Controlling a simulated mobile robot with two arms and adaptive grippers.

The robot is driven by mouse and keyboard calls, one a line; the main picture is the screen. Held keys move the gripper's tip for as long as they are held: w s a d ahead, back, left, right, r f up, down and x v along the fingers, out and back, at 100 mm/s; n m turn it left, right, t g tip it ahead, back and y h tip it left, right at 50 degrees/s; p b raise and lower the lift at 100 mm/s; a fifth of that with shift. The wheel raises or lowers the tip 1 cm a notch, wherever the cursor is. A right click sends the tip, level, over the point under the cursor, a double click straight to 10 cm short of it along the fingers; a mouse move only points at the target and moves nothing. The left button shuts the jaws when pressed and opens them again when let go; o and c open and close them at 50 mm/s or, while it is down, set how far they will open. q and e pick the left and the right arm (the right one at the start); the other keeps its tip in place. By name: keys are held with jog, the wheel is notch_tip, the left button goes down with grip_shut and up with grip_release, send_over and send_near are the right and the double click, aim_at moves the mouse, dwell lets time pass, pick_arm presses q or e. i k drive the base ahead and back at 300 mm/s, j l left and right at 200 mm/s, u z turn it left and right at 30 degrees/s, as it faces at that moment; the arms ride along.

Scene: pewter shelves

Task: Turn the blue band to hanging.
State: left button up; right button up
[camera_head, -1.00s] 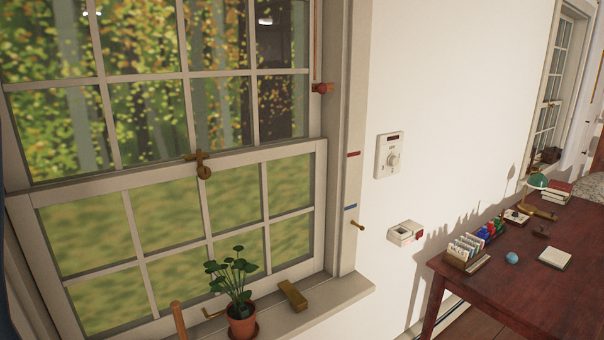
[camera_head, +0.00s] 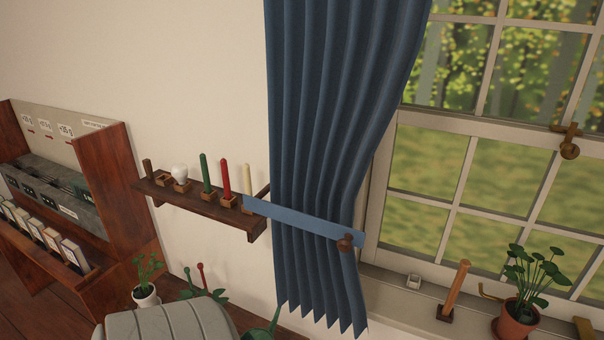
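The blue band (camera_head: 300,219) is a flat, light blue strip across the front of the dark blue curtain (camera_head: 312,110). It is nearly level, sloping down to the right. Its right end meets a round brown knob (camera_head: 345,243) at the curtain's right edge. Its left end sticks out past the curtain, in front of the right end of a small wall shelf. The curtain is drawn in at the band's height and hangs in folds below it. Neither of my grippers is in view.
The small wall shelf (camera_head: 205,208) holds several candle-like sticks. A wooden rack (camera_head: 108,262) stands at left. On the windowsill (camera_head: 400,312) are a wooden peg (camera_head: 455,289) and a potted plant (camera_head: 518,318). A grey rounded object (camera_head: 165,325) is at the bottom.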

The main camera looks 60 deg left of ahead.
aim_at(346, 237)
jog(key=u, duration=1.8)
